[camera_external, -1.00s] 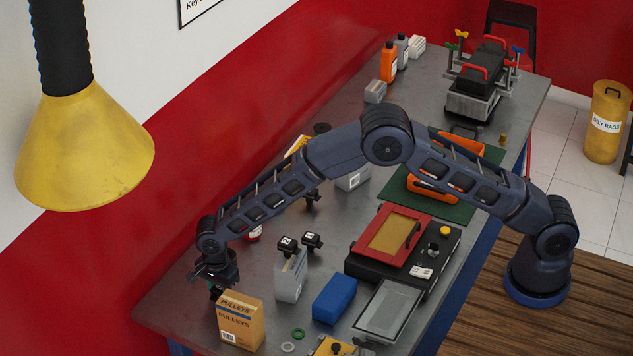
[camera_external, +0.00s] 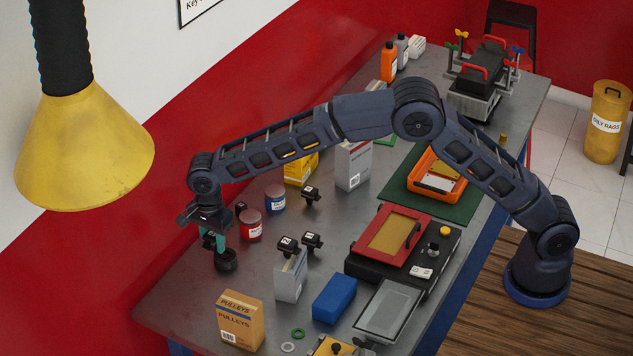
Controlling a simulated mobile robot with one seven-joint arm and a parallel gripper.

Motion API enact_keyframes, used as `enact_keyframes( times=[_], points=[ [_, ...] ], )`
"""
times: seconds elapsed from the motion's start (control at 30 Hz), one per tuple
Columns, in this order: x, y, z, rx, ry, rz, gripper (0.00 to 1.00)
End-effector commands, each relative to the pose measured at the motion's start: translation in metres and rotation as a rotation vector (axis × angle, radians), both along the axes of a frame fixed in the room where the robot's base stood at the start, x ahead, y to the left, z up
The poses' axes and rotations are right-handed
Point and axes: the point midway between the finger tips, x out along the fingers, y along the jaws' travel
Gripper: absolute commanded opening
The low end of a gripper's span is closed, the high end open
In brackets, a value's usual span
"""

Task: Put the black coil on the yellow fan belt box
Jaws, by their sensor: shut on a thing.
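My gripper (camera_external: 216,248) points down over the near left part of the bench, with teal fingers. It is shut on a dark round piece, the black coil (camera_external: 226,263), at its fingertips. How far the coil is above the bench is hard to tell. A yellow box (camera_external: 302,167), which looks like the fan belt box, stands farther back beside a grey box, partly hidden behind my forearm. Its label cannot be read.
A red can (camera_external: 251,226) and a blue can (camera_external: 275,200) stand between my gripper and the yellow box. The orange pulleys box (camera_external: 240,322) is in front. Small black labelled parts (camera_external: 311,194) stand to the right, one (camera_external: 289,246) on a grey box (camera_external: 290,278).

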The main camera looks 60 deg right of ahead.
Motion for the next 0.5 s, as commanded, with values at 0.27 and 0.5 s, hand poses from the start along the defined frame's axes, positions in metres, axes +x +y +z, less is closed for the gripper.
enact_keyframes(
  times=[0.27,0.5],
  points=[
    [0.003,-0.005,0.010,0.001,-0.001,-0.007,0.06],
    [0.032,-0.066,0.021,0.000,-0.001,-0.088,0.06]
  ],
)
